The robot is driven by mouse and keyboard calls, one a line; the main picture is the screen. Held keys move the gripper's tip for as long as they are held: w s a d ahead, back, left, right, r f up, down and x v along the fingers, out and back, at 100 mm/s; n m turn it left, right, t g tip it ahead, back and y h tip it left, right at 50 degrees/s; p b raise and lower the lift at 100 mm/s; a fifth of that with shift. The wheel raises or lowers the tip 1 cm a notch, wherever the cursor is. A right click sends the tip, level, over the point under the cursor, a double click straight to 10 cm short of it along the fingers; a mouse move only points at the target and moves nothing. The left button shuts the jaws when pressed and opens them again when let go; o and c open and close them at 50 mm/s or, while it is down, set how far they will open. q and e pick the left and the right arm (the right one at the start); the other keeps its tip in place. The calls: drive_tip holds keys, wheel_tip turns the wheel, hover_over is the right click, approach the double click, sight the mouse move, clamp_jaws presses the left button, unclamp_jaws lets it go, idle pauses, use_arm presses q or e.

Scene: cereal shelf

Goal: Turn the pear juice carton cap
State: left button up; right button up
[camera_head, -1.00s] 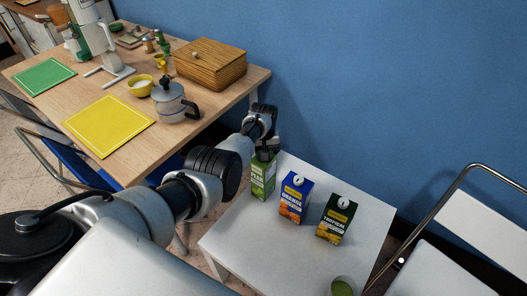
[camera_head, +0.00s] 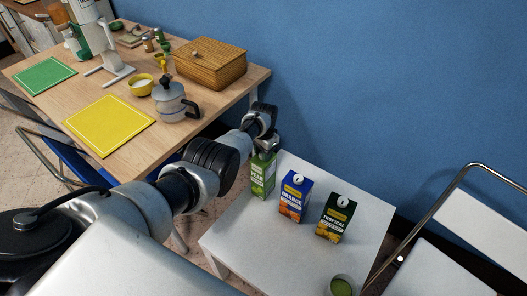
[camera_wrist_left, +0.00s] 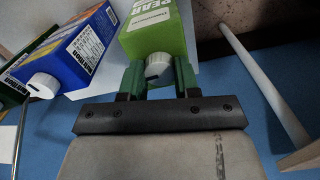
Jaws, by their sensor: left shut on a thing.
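The green pear juice carton (camera_head: 262,176) stands upright at the far left of the small white table. It also shows in the left wrist view (camera_wrist_left: 155,30), with its white cap (camera_wrist_left: 158,67) facing the gripper. My left gripper (camera_head: 264,143) is at the top of the carton. In the left wrist view its two green fingers (camera_wrist_left: 160,78) sit on both sides of the cap, shut on it. The exact contact is partly hidden by the fingers. My right gripper is not in view.
A blue orange juice carton (camera_head: 294,197) stands just right of the pear carton. A dark tropical carton (camera_head: 336,219) is further right, and a green cup (camera_head: 342,286) is at the front. The white table (camera_head: 240,235) is bare at front left. A folding chair (camera_head: 440,262) is at right.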

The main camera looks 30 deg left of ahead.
use_arm(q)
drive_tip(key=m, duration=0.4)
drive_tip(key=shift+m, duration=0.4)
drive_tip(key=m, duration=0.9)
drive_tip(key=shift+m+b, duration=0.3)
drive_tip(key=shift+m, duration=2.1)
drive_tip(key=o, duration=0.9)
drive_tip(key=shift+o, duration=0.2)
